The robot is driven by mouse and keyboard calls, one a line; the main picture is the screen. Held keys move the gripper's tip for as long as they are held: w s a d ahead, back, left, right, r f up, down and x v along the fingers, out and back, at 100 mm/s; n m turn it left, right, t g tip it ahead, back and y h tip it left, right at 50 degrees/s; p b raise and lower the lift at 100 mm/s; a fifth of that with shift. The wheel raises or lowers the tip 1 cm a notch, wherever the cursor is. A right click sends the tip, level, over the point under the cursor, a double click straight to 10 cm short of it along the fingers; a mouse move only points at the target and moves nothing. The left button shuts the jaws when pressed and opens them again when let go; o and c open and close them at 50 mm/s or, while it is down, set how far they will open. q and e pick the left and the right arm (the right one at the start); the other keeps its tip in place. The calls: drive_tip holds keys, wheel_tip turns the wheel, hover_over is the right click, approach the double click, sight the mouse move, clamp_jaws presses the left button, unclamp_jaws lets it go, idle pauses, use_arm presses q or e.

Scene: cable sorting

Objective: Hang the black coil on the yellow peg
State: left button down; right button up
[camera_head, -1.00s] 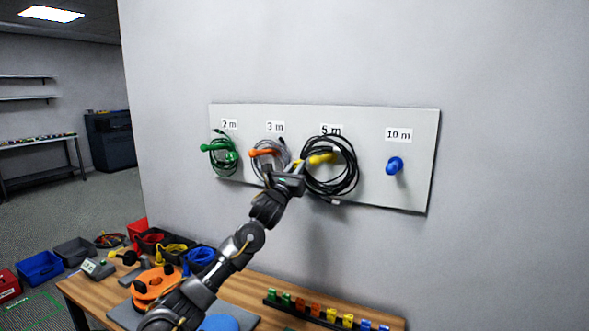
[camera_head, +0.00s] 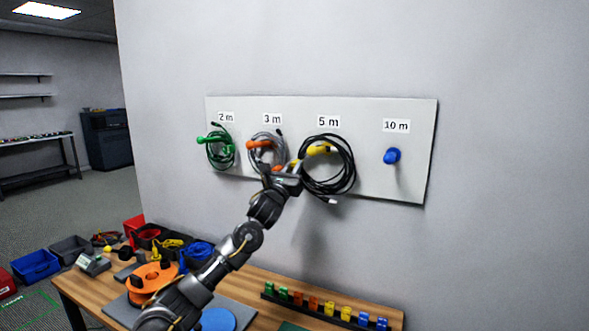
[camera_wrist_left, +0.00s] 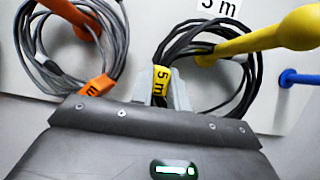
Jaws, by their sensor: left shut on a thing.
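The black coil (camera_head: 353,167) is at the yellow peg (camera_head: 320,149) under the "5 m" label. The peg passes through the loop, and its tip sticks out in front of the coil; this shows in the left wrist view too, for the coil (camera_wrist_left: 172,46) and the peg (camera_wrist_left: 258,41). My left gripper (camera_head: 292,169) is shut on the coil's left side, at its yellow tag (camera_wrist_left: 162,84). The fingertips are partly hidden by the tag and cable. I cannot tell whether the coil's top rests on the peg. My right gripper is not in view.
The grey coil (camera_head: 278,150) hangs on the orange peg (camera_head: 258,144), close left of my gripper. The green coil (camera_head: 222,152) is further left. The blue peg (camera_head: 392,156) at right is bare. Bins, an orange reel (camera_head: 152,281) and colored clips stand on the bench below.

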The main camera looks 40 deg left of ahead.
use_arm(q)
drive_tip(key=c, duration=1.3)
unclamp_jaws()
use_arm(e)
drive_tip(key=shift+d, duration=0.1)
use_arm(q)
drive_tip(key=shift+f, duration=0.15)
drive_tip(key=shift+s+d+f, duration=0.1)
drive_tip(key=shift+s, duration=0.05)
drive_tip(key=b+v, duration=0.4)
drive_tip(key=v, duration=0.6)
drive_tip(key=shift+s, duration=0.2)
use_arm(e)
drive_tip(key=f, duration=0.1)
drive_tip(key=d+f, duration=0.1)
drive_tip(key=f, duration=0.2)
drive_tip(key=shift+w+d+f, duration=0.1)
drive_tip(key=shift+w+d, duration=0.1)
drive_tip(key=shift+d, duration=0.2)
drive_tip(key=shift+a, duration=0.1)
